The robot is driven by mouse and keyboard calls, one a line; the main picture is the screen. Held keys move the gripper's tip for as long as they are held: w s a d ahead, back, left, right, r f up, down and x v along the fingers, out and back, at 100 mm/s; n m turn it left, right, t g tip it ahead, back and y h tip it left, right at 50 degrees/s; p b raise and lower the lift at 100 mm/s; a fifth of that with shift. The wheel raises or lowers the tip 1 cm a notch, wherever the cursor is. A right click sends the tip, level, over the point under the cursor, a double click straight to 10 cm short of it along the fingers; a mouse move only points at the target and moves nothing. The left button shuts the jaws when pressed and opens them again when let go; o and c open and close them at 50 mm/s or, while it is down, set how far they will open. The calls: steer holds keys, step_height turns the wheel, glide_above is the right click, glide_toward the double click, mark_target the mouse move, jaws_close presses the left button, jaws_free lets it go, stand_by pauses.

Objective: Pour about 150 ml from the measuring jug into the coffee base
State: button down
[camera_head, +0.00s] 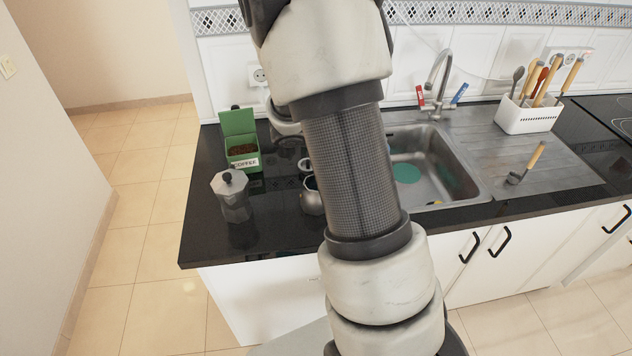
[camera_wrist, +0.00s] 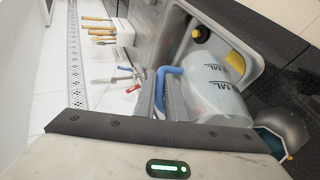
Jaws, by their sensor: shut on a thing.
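My gripper (camera_wrist: 165,95) is shut on the blue handle of the measuring jug (camera_wrist: 215,95), a translucent pale jug with grey ML markings. In the head view my arm hides both the gripper and the jug. A small metal vessel (camera_head: 312,197), which looks like the coffee base, stands on the black counter, partly hidden by my arm. A rounded metal thing (camera_wrist: 284,125) with a teal inside, probably the same base, shows at the right of the wrist view, close to the jug. I cannot tell the jug's tilt or liquid level.
A grey moka pot top (camera_head: 235,196) and an open green coffee box (camera_head: 240,140) stand on the counter (camera_head: 205,225) at left. The sink (camera_head: 440,165) with a tap (camera_head: 438,85) lies right of my arm. Farther right are a white utensil holder (camera_head: 527,114) and a wooden-handled tool (camera_head: 528,163).

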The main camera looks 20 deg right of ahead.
stand_by(0.4)
steer(key=d+f+y, duration=0.1)
steer(key=s+d+f+y+b, duration=0.1)
steer(key=f+y, duration=0.1)
steer(key=d+f+m+t+y+b, duration=0.1)
steer(key=d, duration=0.1)
steer(key=shift+s+f, duration=0.25)
steer(key=shift+s, duration=0.05)
steer(key=shift+w+f+y, duration=0.15)
steer(key=shift+f+y, duration=0.1)
steer(key=shift+y, duration=0.05)
steer(key=s+d+f+m+t+y+p, duration=0.1)
steer(key=d+f+y+p, duration=0.4)
steer(key=p, duration=0.5)
steer(key=shift+s+d+f+m+t+y, duration=0.4)
steer(key=shift+s+d+t+y, duration=0.25)
steer(key=shift+t+y, duration=0.05)
